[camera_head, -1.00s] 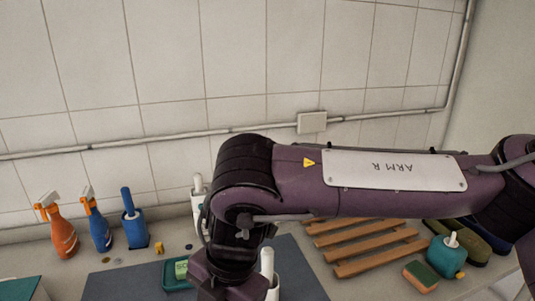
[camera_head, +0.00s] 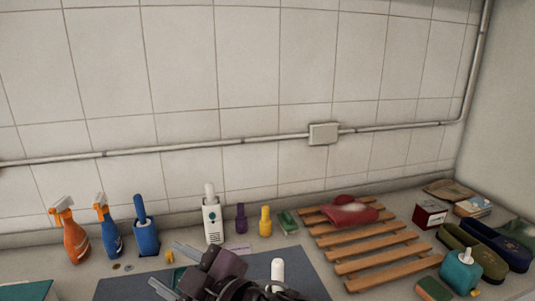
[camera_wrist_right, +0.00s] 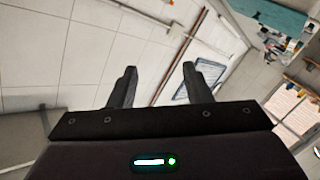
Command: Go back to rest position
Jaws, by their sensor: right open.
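My right gripper (camera_head: 174,270) is low in the head view, over the dark grey mat (camera_head: 306,268) on the counter. Its two fingers are apart and point to the left, with nothing between them. In the right wrist view the same gripper (camera_wrist_right: 158,88) shows its two fingers well apart and empty, against tiled wall and pipes. My left gripper is in neither view.
An orange spray bottle (camera_head: 75,240), a blue spray bottle (camera_head: 107,232) and a blue brush holder (camera_head: 146,238) stand at the left. A wooden rack (camera_head: 377,249) bears a red cloth (camera_head: 352,212). A teal dispenser (camera_head: 459,272) stands right.

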